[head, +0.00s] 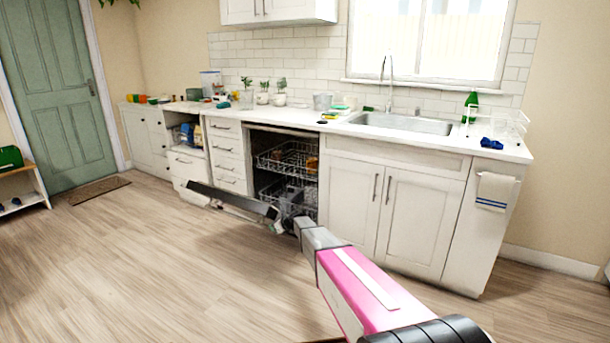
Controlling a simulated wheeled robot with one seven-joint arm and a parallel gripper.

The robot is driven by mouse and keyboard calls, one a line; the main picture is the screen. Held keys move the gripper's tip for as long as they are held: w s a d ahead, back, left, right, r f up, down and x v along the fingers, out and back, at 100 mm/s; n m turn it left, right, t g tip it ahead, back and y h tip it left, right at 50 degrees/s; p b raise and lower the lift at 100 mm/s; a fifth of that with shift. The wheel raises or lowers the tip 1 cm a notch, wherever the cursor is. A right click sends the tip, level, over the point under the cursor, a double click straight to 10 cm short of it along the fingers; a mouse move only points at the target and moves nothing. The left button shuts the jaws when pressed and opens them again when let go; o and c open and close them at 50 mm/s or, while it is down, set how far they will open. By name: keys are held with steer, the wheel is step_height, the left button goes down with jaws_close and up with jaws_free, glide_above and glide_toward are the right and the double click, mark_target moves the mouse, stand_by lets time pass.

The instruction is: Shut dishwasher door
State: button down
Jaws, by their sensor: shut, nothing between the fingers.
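The dishwasher (248,160) is built into the white counter, and its cavity is exposed with wire racks inside. Its door (232,203) hangs open, folded down and out over the floor. Its dark inner face is up and its white front shows along the near edge. My pink arm reaches in from the bottom right. My gripper (282,223) is small at the arm's far end, at the right end of the door. It is shut and holds nothing. I cannot tell whether it touches the door, and my wrist hides part of the area there.
Wire racks (288,160) sit inside the cavity, with an orange item in the upper one. Drawers (229,160) stand left of the cavity and a sink cabinet (380,208) stands right. The wooden floor (130,260) in front is clear. A mat (99,191) lies by the green door.

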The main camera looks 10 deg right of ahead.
mark_target(279, 212)
steer(key=shift+w+d+r, duration=0.6)
steer(key=shift+w+r, duration=0.2)
steer(key=shift+r, duration=0.2)
steer(key=shift+w+d+r, duration=0.6)
steer(key=shift+w+r, duration=0.2)
steer(key=shift+r, duration=0.15)
steer(key=shift+w+d+r, duration=0.6)
steer(key=shift+w+r, duration=0.2)
steer(key=shift+r, duration=0.2)
steer(key=s+d+f, duration=0.2)
steer(key=s+d, duration=0.3)
steer(key=d, duration=0.1)
steer(key=shift+s, duration=0.15)
steer(key=shift+f, duration=0.1)
